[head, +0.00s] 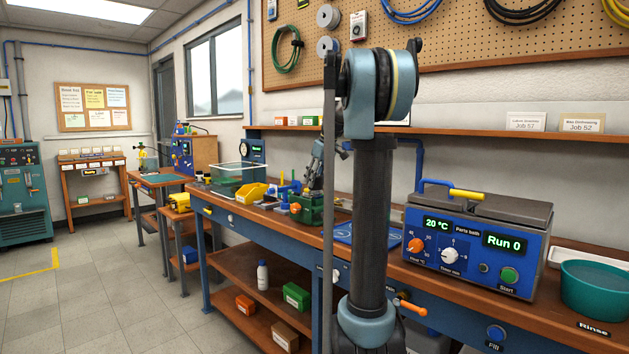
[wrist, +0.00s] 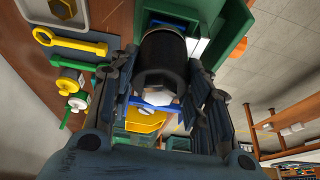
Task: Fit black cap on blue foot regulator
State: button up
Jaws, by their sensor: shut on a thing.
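My gripper (wrist: 166,78) is shut on the black cap (wrist: 163,58), a dark cylinder with a pale hexagonal end facing the wrist camera. Beyond it, a strip of blue (wrist: 167,22) shows inside the green vise (wrist: 233,20); it may be the blue foot regulator, mostly hidden by the cap. I cannot tell whether cap and blue part touch. In the head view my gripper (head: 314,172) is low over the green vise (head: 310,213) on the bench, and the cap cannot be made out there.
Left of the gripper in the wrist view lie a yellow wrench (wrist: 70,42) and several small parts. A yellow bin (head: 251,193) and a clear box (head: 232,172) stand farther along the bench. A blue parts bath (head: 470,240) and a teal rinse bowl (head: 597,290) stand at right.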

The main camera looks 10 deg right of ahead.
jog(key=shift+f, duration=0.1)
dwell(0.3)
jog(key=o, duration=1.7)
jog(key=shift+c, duration=0.2)
jog(key=shift+w, duration=0.1)
jog(key=shift+r, duration=4)
